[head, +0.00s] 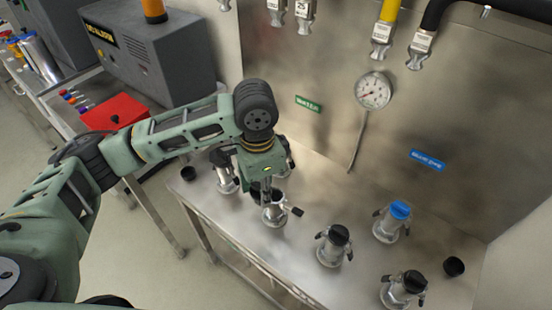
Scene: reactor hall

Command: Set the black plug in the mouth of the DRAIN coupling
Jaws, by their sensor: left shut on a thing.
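My left gripper (265,193) points down over the steel bench and is shut on a small dark thing, probably the black plug (256,191), mostly hidden by the fingers. Directly below it stands a silver coupling (274,214) with its side levers out; its mouth is partly hidden by the gripper. I cannot tell whether the plug touches the mouth. No DRAIN label is readable, so I cannot tell which coupling is DRAIN. My right gripper is not in view.
Other couplings stand on the bench (330,190): one blue-capped (391,222), two black-topped (333,247) (403,290) and one left of the gripper (224,172). Loose black caps lie at the left (188,173) and right (453,266). A gauge (373,91) and hose ends (421,47) are behind.

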